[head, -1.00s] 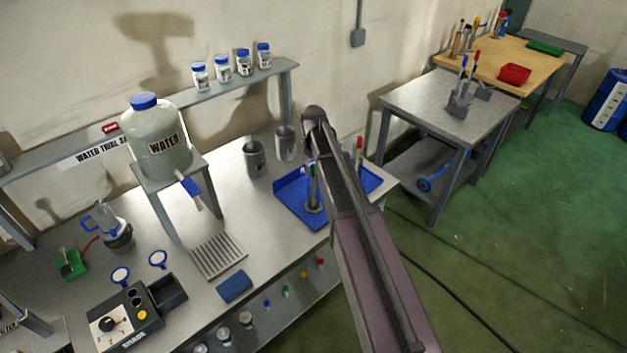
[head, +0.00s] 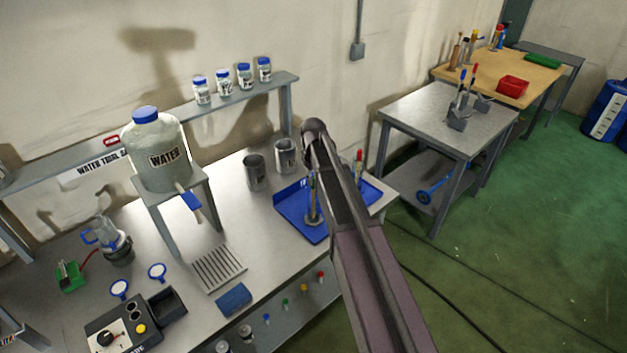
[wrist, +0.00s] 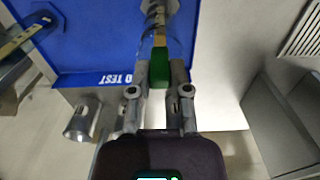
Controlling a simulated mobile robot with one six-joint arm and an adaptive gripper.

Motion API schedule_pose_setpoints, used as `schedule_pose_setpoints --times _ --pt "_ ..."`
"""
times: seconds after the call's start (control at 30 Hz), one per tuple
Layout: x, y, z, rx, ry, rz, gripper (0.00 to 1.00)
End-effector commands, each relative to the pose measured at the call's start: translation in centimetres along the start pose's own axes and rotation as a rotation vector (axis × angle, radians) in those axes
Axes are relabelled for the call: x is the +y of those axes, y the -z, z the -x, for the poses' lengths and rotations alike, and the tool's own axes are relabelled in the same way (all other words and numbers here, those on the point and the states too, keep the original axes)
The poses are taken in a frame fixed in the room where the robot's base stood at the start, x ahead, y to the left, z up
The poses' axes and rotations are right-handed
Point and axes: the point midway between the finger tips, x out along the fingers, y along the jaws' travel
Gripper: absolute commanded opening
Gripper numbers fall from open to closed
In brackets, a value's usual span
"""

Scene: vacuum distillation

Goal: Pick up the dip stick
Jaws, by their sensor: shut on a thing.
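A stick with a green handle, which I take as the dip stick (wrist: 159,66), is between my fingertips in the wrist view. My gripper (wrist: 159,78) is shut on that green handle. The lower part of the stick runs toward a clear or metallic holder (wrist: 160,18) over the blue tray (wrist: 95,50). In the head view the stick (head: 312,183) looks upright in its stand in the blue tray (head: 287,208), just left of my arm. My gripper is hidden behind my arm there. I cannot tell whether the stick has left its stand.
A red-topped stick (head: 359,157) stands in the tray's right part. Two metal cups (head: 256,172) stand behind the tray. A water bottle (head: 160,155) on a stand is to the left. A grey side table (head: 430,115) is to the right.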

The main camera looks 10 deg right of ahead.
Motion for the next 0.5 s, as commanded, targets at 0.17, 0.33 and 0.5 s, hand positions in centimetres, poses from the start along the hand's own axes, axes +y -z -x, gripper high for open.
schedule_pose_setpoints --times 0.17,0.33,0.5 --pt "0.0 0.0 1.4 0.000 0.000 0.000 0.00" --pt "0.0 0.0 3.0 0.000 0.000 0.000 0.00" --pt "0.0 0.0 4.9 0.000 0.000 0.000 0.00"
